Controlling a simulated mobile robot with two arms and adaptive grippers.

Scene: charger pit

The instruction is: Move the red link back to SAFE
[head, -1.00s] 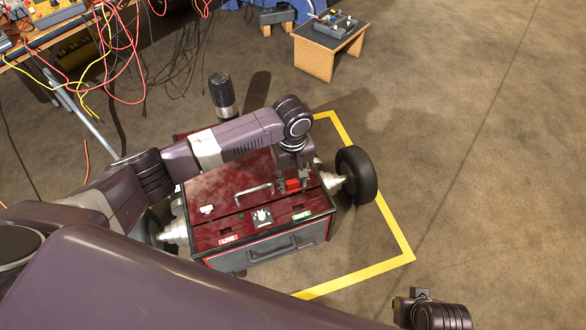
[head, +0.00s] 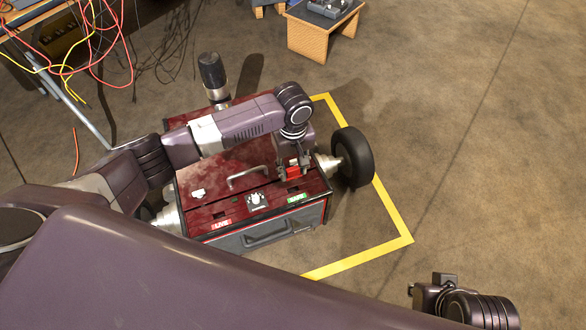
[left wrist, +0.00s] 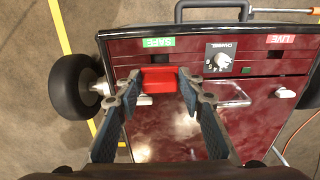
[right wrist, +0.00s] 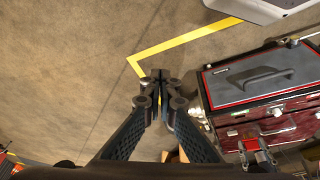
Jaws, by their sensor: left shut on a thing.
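A dark red box with wheels (head: 215,180) stands on the floor, its top marked with a green SAFE label (head: 297,197) and a red LIVE label (head: 221,224). My left gripper (head: 290,176) is shut on the red link (left wrist: 159,80), with one finger on each side of it. The link is close to the green SAFE label (left wrist: 158,42) and its dark slot (left wrist: 160,57). Whether it touches the panel, I cannot tell. My right gripper (right wrist: 160,77) is shut and empty, away from the box.
A dial (head: 257,200) and a metal handle (head: 248,176) stand up from the box top. Yellow tape (head: 395,210) marks the floor around it. A small wooden stand (head: 322,35) and a cable-strewn table are further back. Floor to the right is clear.

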